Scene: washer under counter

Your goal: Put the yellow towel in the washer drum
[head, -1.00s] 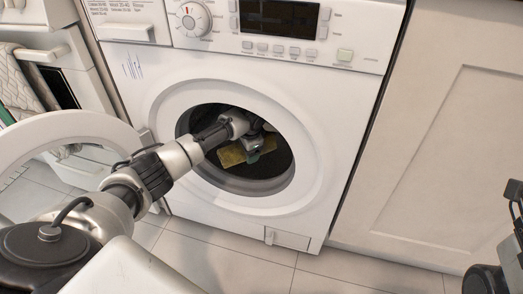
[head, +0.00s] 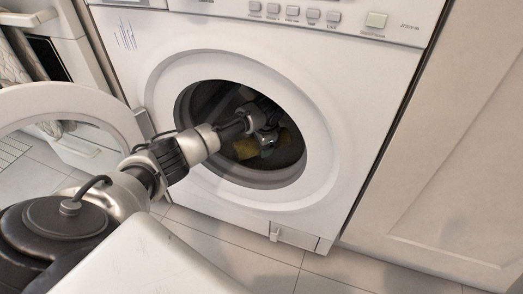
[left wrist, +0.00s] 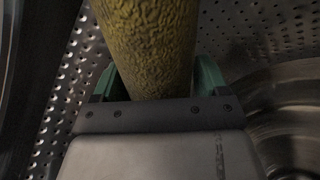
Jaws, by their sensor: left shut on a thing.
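The washer (head: 330,165) stands ahead with its round door (head: 70,100) swung open to the left. My left arm reaches through the opening into the dark drum (head: 205,100). My left gripper (head: 268,146) is inside the drum, shut on the yellow towel (head: 246,148). In the left wrist view the towel (left wrist: 150,45) is a thick roll between the green fingers of the gripper (left wrist: 152,85). The perforated drum wall (left wrist: 75,75) lies behind it. Whether the towel touches the drum wall I cannot tell. My right gripper is out of view.
A white cabinet (head: 450,150) stands right of the washer. An open compartment with pale cloth (head: 15,65) is at the far left. The tiled floor (head: 235,250) in front of the washer is clear.

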